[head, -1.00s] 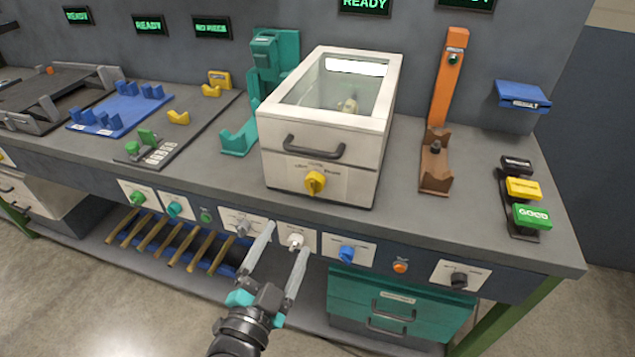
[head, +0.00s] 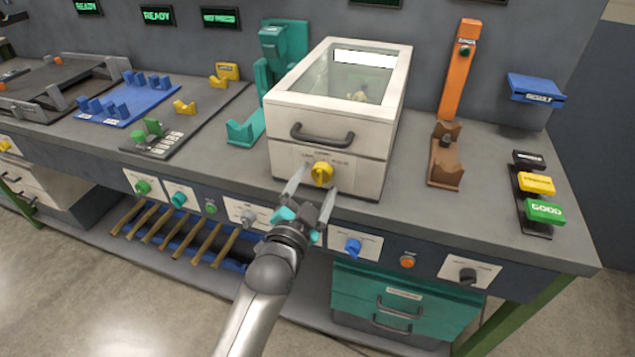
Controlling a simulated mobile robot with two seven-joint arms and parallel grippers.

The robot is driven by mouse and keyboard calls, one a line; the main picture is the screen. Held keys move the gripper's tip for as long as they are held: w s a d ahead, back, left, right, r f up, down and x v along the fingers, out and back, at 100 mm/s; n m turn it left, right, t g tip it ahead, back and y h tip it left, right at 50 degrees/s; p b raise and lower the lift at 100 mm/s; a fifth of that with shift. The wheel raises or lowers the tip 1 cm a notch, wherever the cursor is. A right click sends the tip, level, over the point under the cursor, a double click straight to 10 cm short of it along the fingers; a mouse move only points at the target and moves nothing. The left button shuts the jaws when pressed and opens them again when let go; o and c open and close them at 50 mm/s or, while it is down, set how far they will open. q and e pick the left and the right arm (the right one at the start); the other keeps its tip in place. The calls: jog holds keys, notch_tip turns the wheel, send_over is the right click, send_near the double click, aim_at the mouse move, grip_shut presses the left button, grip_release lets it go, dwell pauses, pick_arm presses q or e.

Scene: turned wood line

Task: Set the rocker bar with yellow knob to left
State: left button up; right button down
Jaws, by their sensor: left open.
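The yellow knob (head: 322,173) sits on a pale plate on the front of a white box with a glass lid (head: 285,110). Its bar stands nearly upright in the picture. The lettering on the plate is too small to read surely. My left gripper (head: 317,179) is open and empty. Its two fingertips show just below the knob, one to its left and one to its right. I cannot tell whether they touch it. My right gripper is not in view.
A dark handle (head: 322,135) juts out above the knob. A grey knob (head: 248,216) and a blue knob (head: 352,247) sit on the bench's front panel below. A brown cradle (head: 446,160) stands to the right of the box.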

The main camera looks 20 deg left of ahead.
pick_arm(q)
jog(key=shift+w, duration=0.55)
jog(key=shift+c, duration=0.3)
grip_shut()
